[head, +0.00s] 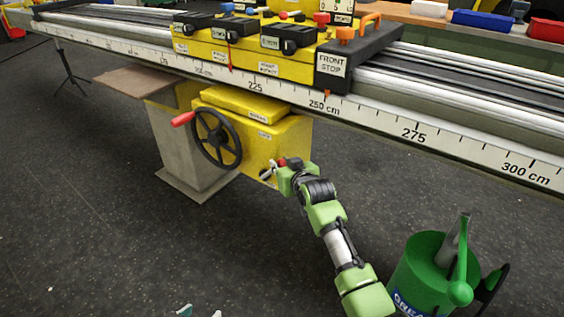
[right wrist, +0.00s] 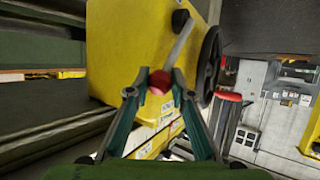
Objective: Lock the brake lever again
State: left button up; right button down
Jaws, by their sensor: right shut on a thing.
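The brake lever (right wrist: 181,42) is a pale metal rod with a red knob (right wrist: 160,82), on the yellow brake housing (head: 262,143) under the rail. In the right wrist view the rod runs from a dark pivot on the housing to the knob. My right gripper (right wrist: 160,78) is shut on the red knob, one finger on each side. In the head view my right gripper (head: 277,168) is at the housing's lower right, and the knob is partly hidden by it. Only the tips of my left gripper (head: 201,312) show at the bottom edge, apart, with nothing seen between them.
A black handwheel (head: 217,139) with a red handle is left of the lever. The long scaled rail (head: 414,134) runs above, carrying a yellow carriage and a black front stop (head: 333,67). A green grease can (head: 424,275) stands at lower right. The floor is mostly clear.

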pick_arm(q)
jog(key=s+a+f+g+y+p, duration=0.1)
jog(key=s+a+f+g, duration=0.2)
jog(key=s, duration=0.7)
jog(key=shift+f+g, duration=0.45)
jog(key=shift+g, duration=0.45)
pick_arm(e)
jog(key=shift+w, duration=0.15)
pick_arm(q)
jog(key=shift+a, duration=0.1)
pick_arm(e)
jog(key=c, duration=1.8)
grip_release()
jog(key=shift+r, duration=0.1)
jog(key=v, duration=1.2)
jog(key=shift+a+r, duration=0.1)
jog(key=shift+r, duration=0.05)
